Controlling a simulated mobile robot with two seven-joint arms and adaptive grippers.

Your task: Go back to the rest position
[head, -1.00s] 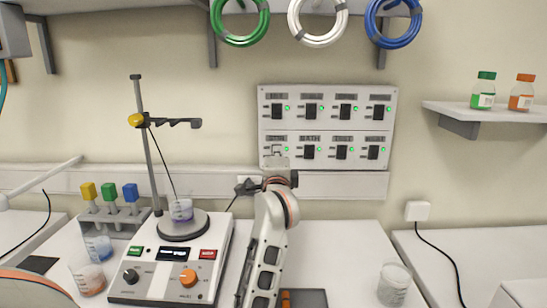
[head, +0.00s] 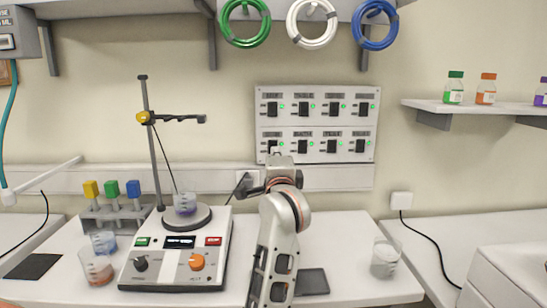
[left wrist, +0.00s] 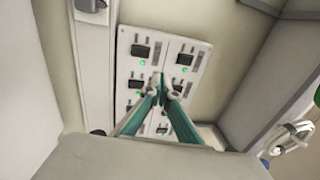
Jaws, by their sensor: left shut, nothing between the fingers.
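My left arm comes up from the bottom centre of the head view. Its gripper (head: 274,152) is in front of the lower edge of a white switch panel (head: 318,127) on the wall. In the left wrist view, the gripper's teal fingers (left wrist: 163,84) are together at the tips, with nothing between them. The switch panel also shows there behind the fingers (left wrist: 194,50), with green lights lit. I cannot tell how far the fingertips are from the panel. My right gripper is not in view.
A stirrer hotplate (head: 175,262) with a stand and a beaker (head: 185,204) is left of my arm. More beakers stand at its left (head: 96,266) and at the bench's right (head: 384,259). A bottle shelf (head: 470,107) is at right. Coloured hoops hang above.

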